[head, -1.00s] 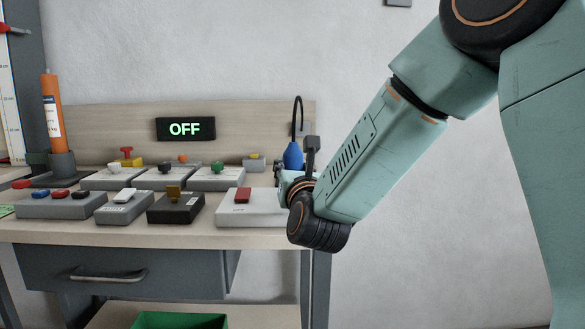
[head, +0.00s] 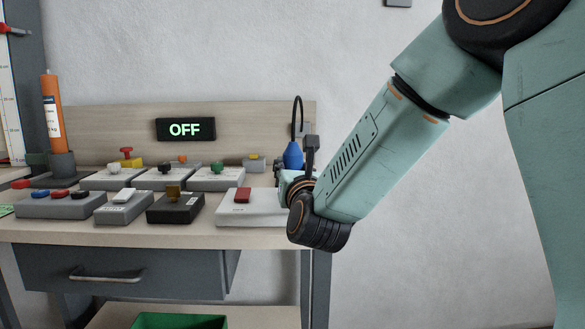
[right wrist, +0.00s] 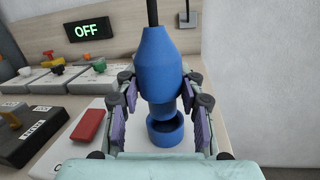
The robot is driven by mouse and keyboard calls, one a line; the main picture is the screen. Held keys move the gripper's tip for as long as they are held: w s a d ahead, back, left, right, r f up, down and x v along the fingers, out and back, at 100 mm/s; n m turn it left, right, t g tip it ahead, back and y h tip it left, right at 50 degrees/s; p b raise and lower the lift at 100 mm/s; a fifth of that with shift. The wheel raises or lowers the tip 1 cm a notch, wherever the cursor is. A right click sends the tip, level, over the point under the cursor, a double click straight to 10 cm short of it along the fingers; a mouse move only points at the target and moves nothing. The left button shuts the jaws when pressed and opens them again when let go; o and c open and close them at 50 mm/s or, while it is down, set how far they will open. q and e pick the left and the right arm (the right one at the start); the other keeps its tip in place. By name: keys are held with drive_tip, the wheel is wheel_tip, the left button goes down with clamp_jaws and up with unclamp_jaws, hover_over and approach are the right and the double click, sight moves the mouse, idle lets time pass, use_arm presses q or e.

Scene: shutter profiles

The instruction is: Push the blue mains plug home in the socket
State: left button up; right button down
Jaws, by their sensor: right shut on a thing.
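The blue mains plug (right wrist: 160,62) stands upright in the right wrist view, with a black cable leaving its top. It also shows small in the head view (head: 293,155). My right gripper (right wrist: 160,95) is shut on the plug, with a finger on each side. In the head view the right gripper (head: 294,170) is partly hidden by its own wrist. A round blue socket (right wrist: 165,134) with a dark opening lies below the plug. The plug's narrower lower end is over the socket's far side; I cannot tell whether it enters. My left gripper is not in view.
A pale box with a red rocker (head: 242,195) stands left of the plug. Several other switch boxes, one black (head: 175,207), fill the bench to the left. A display (head: 185,129) on the back panel reads OFF. The bench's right edge is close to my right gripper.

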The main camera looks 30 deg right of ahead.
drive_tip(key=shift+b, duration=0.5)
idle(0.8)
drive_tip(key=shift+f+b, duration=0.7)
drive_tip(key=shift+f, duration=0.1)
drive_tip(key=shift+f, duration=0.65)
drive_tip(key=shift+r, duration=0.2)
drive_tip(key=shift+r+p, duration=0.65)
drive_tip(key=shift+r, duration=0.2)
drive_tip(key=shift+n+b, duration=0.3)
drive_tip(key=shift+b, duration=0.4)
idle(1.3)
drive_tip(key=shift+f, duration=1.1)
drive_tip(key=c, duration=1.3)
unclamp_jaws()
drive_tip(key=o, duration=0.5)
drive_tip(key=shift+f, duration=0.15)
